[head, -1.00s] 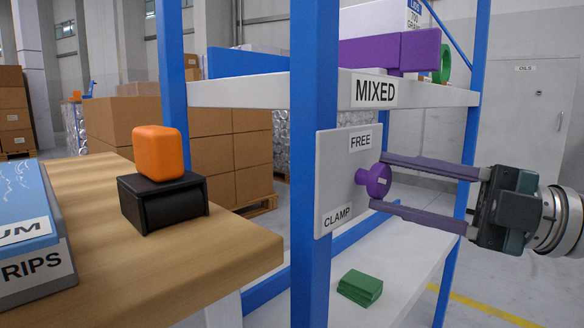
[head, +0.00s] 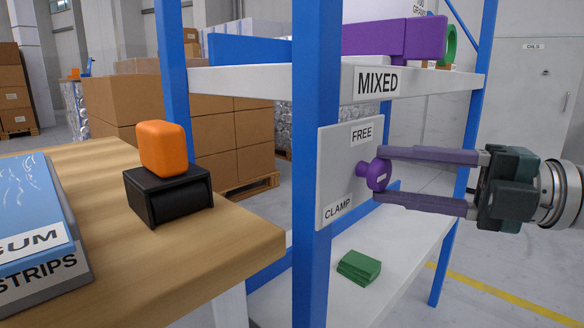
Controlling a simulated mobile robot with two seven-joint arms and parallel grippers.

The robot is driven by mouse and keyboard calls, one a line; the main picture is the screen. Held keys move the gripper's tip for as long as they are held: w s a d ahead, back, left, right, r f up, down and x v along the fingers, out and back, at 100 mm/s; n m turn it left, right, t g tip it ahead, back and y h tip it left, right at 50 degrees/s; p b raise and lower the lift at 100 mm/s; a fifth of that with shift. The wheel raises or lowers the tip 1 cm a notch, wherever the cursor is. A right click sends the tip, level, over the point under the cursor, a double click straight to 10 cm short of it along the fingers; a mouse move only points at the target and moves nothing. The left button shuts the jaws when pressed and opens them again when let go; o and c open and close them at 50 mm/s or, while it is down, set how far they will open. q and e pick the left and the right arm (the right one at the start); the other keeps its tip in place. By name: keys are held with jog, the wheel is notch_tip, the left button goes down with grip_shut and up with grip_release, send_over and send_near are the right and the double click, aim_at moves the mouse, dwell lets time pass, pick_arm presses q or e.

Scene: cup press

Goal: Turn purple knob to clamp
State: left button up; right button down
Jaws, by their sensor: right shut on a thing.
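The purple knob (head: 377,174) sticks out of a grey plate (head: 340,182) on the blue shelf post. The plate carries a FREE label (head: 362,133) at its upper right and a CLAMP label (head: 338,208) at its lower left. My right gripper (head: 382,174) comes in from the right, with one purple finger above the knob and one below it. It is shut on the knob. A small pale mark shows on the knob's face. My left gripper is not in view.
A wooden table (head: 235,240) at left bears an orange block (head: 162,148) on a black base (head: 168,194) and a blue box (head: 30,220). A green block (head: 358,267) lies on the lower shelf. The MIXED shelf (head: 430,82) holds a purple block (head: 395,38).

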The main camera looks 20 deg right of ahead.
jog(key=shift+c, duration=1.8)
grip_release()
jog(key=p+v, duration=0.1)
jog(key=v, duration=0.9)
jog(key=shift+p, duration=0.35)
jog(key=shift+r, duration=0.15)
